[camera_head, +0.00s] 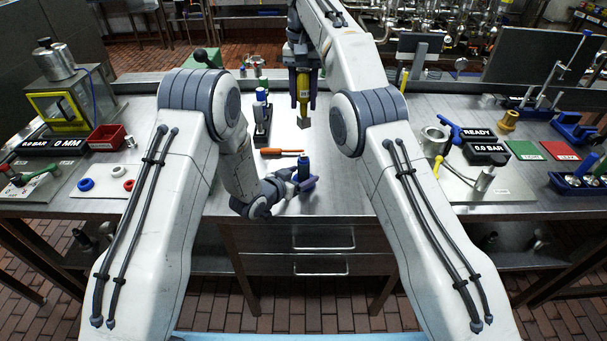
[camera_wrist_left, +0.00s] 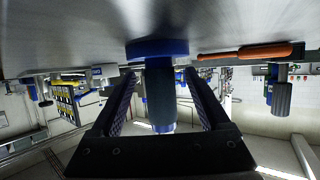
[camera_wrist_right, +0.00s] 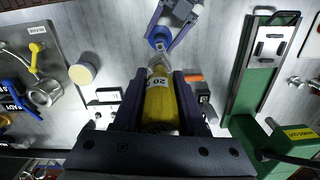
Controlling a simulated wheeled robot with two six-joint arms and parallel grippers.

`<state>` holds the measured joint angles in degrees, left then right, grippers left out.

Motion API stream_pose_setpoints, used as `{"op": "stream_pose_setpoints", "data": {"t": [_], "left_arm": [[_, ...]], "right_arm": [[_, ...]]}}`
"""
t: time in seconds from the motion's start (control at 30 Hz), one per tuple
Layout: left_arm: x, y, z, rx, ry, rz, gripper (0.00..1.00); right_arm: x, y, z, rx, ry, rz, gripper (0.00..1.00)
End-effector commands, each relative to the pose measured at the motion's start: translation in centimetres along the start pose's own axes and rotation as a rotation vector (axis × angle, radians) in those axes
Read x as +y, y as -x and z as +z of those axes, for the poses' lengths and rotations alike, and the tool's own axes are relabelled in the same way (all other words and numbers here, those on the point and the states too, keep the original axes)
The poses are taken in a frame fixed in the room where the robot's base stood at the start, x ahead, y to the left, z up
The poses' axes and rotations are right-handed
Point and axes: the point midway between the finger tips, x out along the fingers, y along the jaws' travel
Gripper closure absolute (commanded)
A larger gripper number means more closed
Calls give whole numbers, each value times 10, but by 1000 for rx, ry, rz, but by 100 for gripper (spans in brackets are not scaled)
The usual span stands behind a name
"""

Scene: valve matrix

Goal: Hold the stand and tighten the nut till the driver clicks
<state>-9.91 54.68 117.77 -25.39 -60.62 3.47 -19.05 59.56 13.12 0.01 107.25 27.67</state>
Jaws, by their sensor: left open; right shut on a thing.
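The stand (camera_head: 304,170) is a dark upright post on a blue base, near the front middle of the bench; its base (camera_wrist_left: 157,48) and post (camera_wrist_left: 160,95) fill the middle of the left wrist view. My left gripper (camera_head: 302,182) is open, with one finger on either side of the post and gaps visible. My right gripper (camera_head: 303,110) is shut on the yellow driver (camera_head: 302,86), which points down with its grey tip above and behind the stand. The driver (camera_wrist_right: 160,100) also shows in the right wrist view. I cannot make out the nut clearly.
An orange-handled tool (camera_head: 282,152) lies just behind the stand. A dark holder (camera_head: 262,125) with blue and green items stands further back. A red bin (camera_head: 106,137) and rings are on the left; a READY display (camera_head: 479,132) is on the right.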

Motion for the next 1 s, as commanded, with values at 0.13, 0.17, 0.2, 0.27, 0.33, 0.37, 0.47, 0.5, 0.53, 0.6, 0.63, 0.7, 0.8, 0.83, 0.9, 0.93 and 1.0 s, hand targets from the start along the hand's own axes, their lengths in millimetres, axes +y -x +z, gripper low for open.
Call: {"op": "stream_pose_setpoints", "data": {"t": [0.13, 0.17, 0.2, 0.27, 0.33, 0.37, 0.47, 0.5, 0.53, 0.6, 0.63, 0.7, 0.8, 0.83, 0.9, 0.93, 1.0], "left_arm": [[0, -10, 0, 1, 1, 0, 21], [0, -11, 0, 1, 1, 0, 21], [0, -12, 0, 0, 1, 0, 21], [0, -12, 0, 0, 1, 0, 21], [0, -12, 0, 0, 1, 0, 21], [0, -12, 0, 0, 1, 0, 21], [0, -12, 0, 0, 1, 0, 28], [0, -12, 0, 0, 1, 0, 44], [0, -12, 0, 0, 1, 0, 55], [0, -12, 0, 0, 1, 0, 82], [0, -12, 0, 0, 1, -1, 93], [0, -12, 0, 0, 1, -1, 100], [0, -12, 0, 0, 1, -1, 100], [0, -12, 0, 0, 1, -1, 100], [0, -11, 0, 0, 1, -1, 100], [0, -11, 0, 0, 1, -1, 100], [0, -11, 0, 0, 1, -1, 100]], "right_arm": [[0, 0, 0, 1, 0, 0, 100], [0, 0, 0, 1, 0, 0, 100], [0, 0, 0, 1, 0, 0, 100], [0, 0, 0, 1, 0, 0, 100], [0, 0, 0, 1, 0, 0, 100], [0, 0, 0, 1, 0, 0, 100], [0, 0, 0, 1, 0, 0, 100], [0, 0, 0, 1, 0, 0, 100], [0, 0, 0, 1, 0, 0, 100], [0, 0, 0, 1, 0, 0, 100], [0, 0, 0, 1, 0, 0, 100], [0, 0, 0, 1, 0, 0, 100], [0, 0, 0, 1, 0, 0, 100], [0, 0, 0, 1, 0, 0, 100], [0, 0, 0, 1, 0, 0, 100], [0, 0, 0, 1, 0, 0, 100], [0, 0, 0, 0, 0, 0, 100]]}}
